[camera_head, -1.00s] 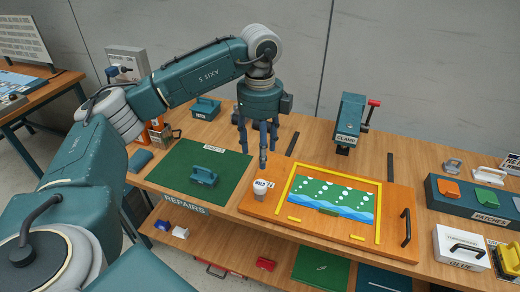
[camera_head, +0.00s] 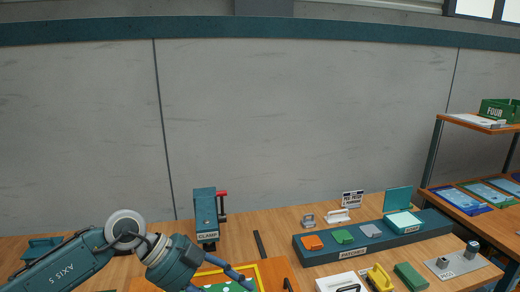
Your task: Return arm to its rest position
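My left arm (camera_head: 75,262) comes in from the lower left. Its gripper (camera_head: 222,281) is at the bottom edge, over the orange board with a yellow frame (camera_head: 272,270). Its blue fingers are spread apart with nothing visible between them, though their lower ends are partly cut off. The board shows only in part, with a green, white-dotted sheet (camera_head: 230,286) behind the fingers. My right gripper is not in view.
A teal clamp (camera_head: 206,215) with a red handle stands behind the gripper. A long patches tray (camera_head: 313,259) holds orange, green and grey pieces at right. A yellow-handled item (camera_head: 380,278) and green block (camera_head: 410,276) lie before it. A shelf (camera_head: 470,122) stands far right.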

